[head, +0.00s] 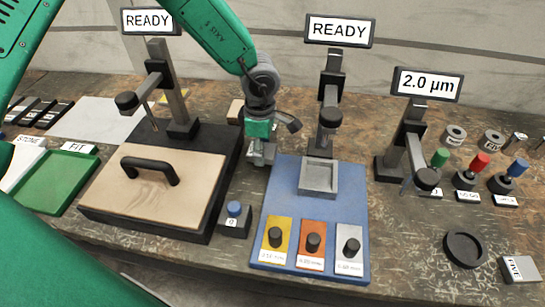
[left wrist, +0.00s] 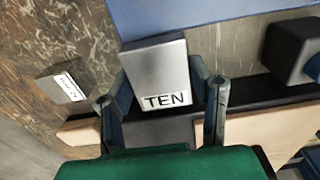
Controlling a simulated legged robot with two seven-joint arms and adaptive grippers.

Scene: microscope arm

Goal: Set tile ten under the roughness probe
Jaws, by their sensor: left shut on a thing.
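My left gripper (head: 262,155) points down between the left station and the blue station in the head view. It is shut on tile ten, a grey block with a white TEN label (left wrist: 158,75), gripped between both fingers in the left wrist view. In the head view the tile is too small and hidden to make out well. The tile is held left of the blue base (head: 285,200). The roughness probe (head: 328,116) appears to hang from the middle stand, above a square grey nest (head: 320,177) that looks empty. My right gripper is not in view.
A wooden board with a black handle (head: 150,172) covers the left station. A blue-topped button block (head: 235,218) stands near the blue base. Three knobs (head: 313,243) line its front. Tile five (head: 520,268) and a dark round dish (head: 465,249) lie right.

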